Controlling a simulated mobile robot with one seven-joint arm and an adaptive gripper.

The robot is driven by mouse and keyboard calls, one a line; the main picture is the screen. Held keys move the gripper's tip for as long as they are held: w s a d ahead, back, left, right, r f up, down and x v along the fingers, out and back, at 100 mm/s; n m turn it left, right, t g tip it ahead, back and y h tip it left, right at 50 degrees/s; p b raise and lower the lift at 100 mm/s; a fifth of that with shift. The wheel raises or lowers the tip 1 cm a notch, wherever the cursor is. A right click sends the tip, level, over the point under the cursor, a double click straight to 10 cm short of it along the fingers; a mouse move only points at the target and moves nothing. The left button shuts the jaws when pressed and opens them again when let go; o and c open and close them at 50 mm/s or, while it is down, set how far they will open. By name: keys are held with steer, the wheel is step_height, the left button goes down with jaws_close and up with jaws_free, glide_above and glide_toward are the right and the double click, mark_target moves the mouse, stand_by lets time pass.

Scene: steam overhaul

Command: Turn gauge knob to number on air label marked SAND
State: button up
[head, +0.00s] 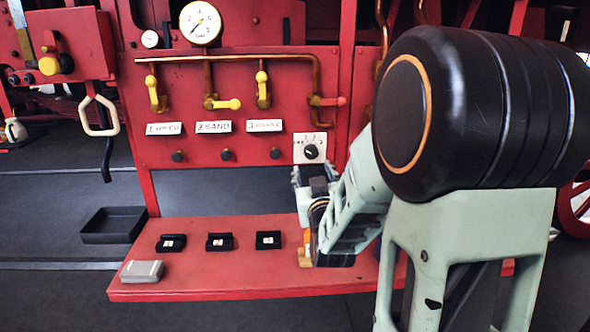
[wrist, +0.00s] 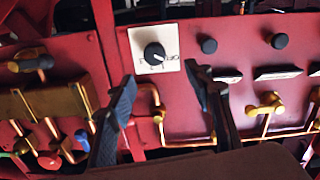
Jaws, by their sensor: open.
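The gauge knob (head: 311,152) is a round black dial on a white plate (head: 300,141) low on the red panel. It also shows in the wrist view (wrist: 154,54), turned over, on its plate (wrist: 137,37). Its pointer is too small to read surely. The label (head: 213,127) left of it reads "2 SAND"; a "1" label (head: 164,128) and a "3" label (head: 264,125) flank it, their words blurred. My gripper (head: 314,176) is just below the knob in the head view. In the wrist view its fingers (wrist: 158,76) are open and empty, apart from the knob.
Several black knobs (head: 226,154) sit under the labels, with yellow-handled valves (head: 263,90) and copper pipes above. The red shelf (head: 200,283) below holds small black boxes (head: 219,242) and a grey block (head: 142,271). A black tray (head: 112,236) lies at left.

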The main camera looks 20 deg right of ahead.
mark_target(311, 154)
steer(key=shift+h, duration=0.3)
steer(key=x, duration=0.7)
steer(key=p+x, duration=0.1)
steer(key=x, duration=0.2)
steer(key=shift+w+d+f, duration=0.2)
steer(key=shift+d, duration=0.15)
steer(key=shift+c, duration=0.2)
steer(key=c, duration=1.1)
